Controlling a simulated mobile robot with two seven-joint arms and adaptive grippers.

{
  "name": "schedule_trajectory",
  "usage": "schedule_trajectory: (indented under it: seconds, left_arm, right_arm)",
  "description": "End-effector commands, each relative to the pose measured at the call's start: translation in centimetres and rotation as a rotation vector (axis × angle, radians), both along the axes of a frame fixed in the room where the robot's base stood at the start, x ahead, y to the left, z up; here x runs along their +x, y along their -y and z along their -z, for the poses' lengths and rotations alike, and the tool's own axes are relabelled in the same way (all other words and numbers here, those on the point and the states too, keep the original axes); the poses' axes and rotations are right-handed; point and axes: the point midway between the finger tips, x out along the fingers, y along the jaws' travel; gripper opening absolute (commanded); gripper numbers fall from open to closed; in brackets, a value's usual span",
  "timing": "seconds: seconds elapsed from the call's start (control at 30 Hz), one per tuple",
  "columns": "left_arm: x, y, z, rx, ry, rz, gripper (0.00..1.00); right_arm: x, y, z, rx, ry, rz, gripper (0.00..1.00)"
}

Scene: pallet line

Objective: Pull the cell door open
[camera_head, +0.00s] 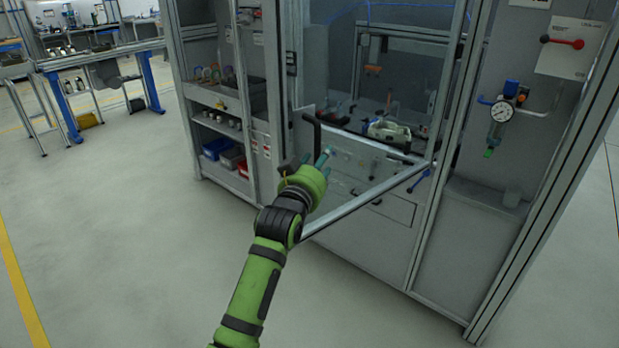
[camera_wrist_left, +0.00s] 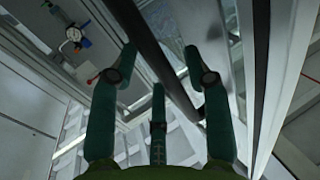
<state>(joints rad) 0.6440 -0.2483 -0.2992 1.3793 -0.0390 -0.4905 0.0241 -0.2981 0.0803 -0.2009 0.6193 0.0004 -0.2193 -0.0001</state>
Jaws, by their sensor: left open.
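The cell door (camera_head: 362,195) is a clear pane in a grey metal frame. Its bottom rail slants out from the cell front toward the lower left, so the door looks partly open. A dark bar handle (camera_head: 317,136) is at its left side. My left gripper (camera_head: 325,158) is right by the handle, fingers pointing up toward the door. In the left wrist view its green fingers (camera_wrist_left: 160,55) are spread open, and the dark handle bar (camera_wrist_left: 145,38) runs diagonally between or behind them. I cannot tell whether they touch. My right gripper is not in view.
A shelf unit (camera_head: 219,130) with bins stands left of the door. A panel with a pressure gauge (camera_head: 502,111) and a red-knobbed lever (camera_head: 562,42) is at the right. A workbench (camera_head: 105,55) is at the far left. The floor (camera_head: 130,230) in front is clear.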

Motion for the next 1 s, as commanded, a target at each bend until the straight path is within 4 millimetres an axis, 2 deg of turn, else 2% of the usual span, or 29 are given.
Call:
schedule_trajectory:
  seconds: [0.4, 0.6, 0.8, 1.0]
  left_arm:
    - [-6.5, -2.4, 0.0, -0.001, 0.002, 0.001, 0.49]
    - [-9.1, -3.3, 0.0, 0.0, 0.001, 0.002, 0.49]
    - [-10.2, -3.7, 0.0, 0.001, 0.001, 0.002, 0.49]
    - [-10.3, -3.7, -0.1, 0.001, 0.001, 0.003, 0.49]
  right_arm:
    - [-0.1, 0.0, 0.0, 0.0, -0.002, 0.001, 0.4]
    - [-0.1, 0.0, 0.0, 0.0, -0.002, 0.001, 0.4]
    - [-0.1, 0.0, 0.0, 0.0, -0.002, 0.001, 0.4]
    - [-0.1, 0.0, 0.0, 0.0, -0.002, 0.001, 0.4]
